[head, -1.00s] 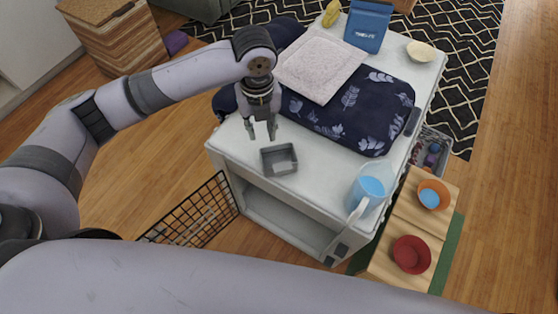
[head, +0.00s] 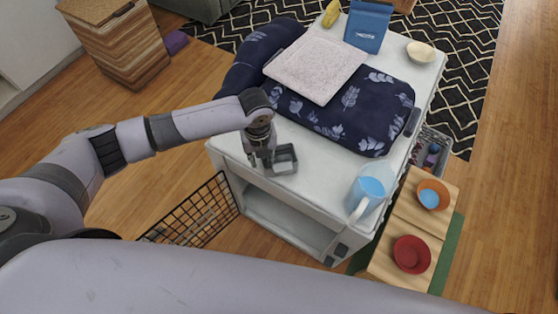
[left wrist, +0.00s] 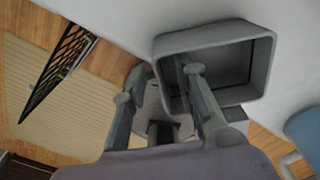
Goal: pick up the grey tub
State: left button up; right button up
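The grey tub (head: 287,166) is a small, open square container near the front edge of the white cabinet top. My left gripper (head: 261,161) is down at the tub's left side, pointing downward. In the left wrist view the tub (left wrist: 258,99) shows its open mouth. The fingers of my left gripper (left wrist: 158,83) are spread, one over the tub's opening and the other outside it, with the near wall between them. I cannot tell whether either finger touches the wall. My right gripper is not in view.
A blue-and-clear pitcher (head: 370,189) stands right of the tub. Bowls sit on a wooden surface (head: 420,218) at right.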

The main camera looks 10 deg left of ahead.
pick_arm(q)
jog(key=shift+f, duration=0.1)
grip_shut()
dwell(0.6)
